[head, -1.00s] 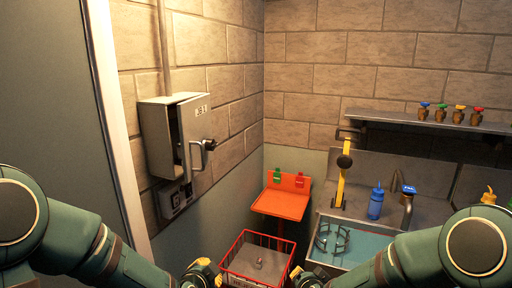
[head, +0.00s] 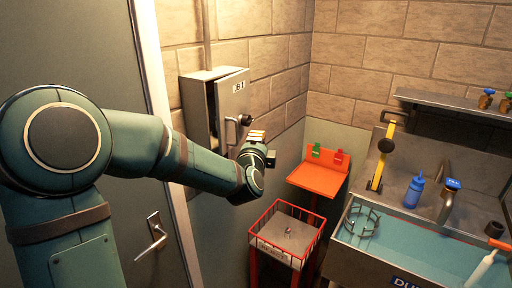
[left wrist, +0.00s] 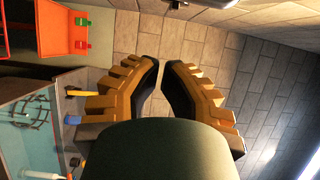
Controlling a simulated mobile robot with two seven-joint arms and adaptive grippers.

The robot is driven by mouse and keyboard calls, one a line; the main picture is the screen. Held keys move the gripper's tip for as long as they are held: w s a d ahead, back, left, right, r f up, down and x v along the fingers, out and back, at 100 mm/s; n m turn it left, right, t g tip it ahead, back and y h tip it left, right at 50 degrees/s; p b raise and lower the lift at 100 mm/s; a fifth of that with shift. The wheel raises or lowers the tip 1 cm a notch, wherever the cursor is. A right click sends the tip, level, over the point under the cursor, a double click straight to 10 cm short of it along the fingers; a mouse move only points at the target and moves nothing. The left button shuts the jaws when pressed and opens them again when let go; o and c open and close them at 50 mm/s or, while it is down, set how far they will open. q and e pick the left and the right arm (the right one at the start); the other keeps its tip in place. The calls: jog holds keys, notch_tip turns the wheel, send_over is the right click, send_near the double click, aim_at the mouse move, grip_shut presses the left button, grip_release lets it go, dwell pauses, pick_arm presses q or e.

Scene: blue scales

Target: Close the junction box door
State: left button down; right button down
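The grey junction box (head: 198,112) is fixed to the brick wall in the head view. Its door (head: 234,95), labelled JB 1, stands ajar with a dark gap along its left side. The door has a bar handle (head: 230,131) and a dark knob (head: 246,120). My left gripper (head: 258,136) is just right of and below the handle, with no clear contact visible. In the left wrist view its yellow fingers (left wrist: 161,67) nearly meet at the tips, with nothing between them. My right gripper is out of view.
An orange shelf (head: 318,180) and a red wire basket (head: 262,222) stand right of my left forearm. A sink (head: 400,246) with a blue bottle (head: 414,192) is further right. A grey door with a lever handle (head: 152,238) is at left.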

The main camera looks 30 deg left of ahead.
aim_at(237, 138)
pick_arm(q)
jog(key=a, duration=0.4)
jog(key=shift+w+a+p, duration=0.1)
jog(key=shift+w+p, duration=0.2)
jog(key=shift+w, duration=0.1)
jog(key=shift+s, duration=0.1)
jog(key=shift+s+a+f+b, duration=0.1)
jog(key=shift+s+a+b, duration=0.15)
jog(key=shift+a+b, duration=0.35)
jog(key=shift+s+a+f+b, duration=0.1)
jog(key=shift+s+a+b, duration=0.1)
jog(key=shift+a+b, duration=0.35)
jog(key=shift+s+a+r, duration=0.15)
jog(key=shift+a+r, duration=0.05)
jog(key=shift+a, duration=0.3)
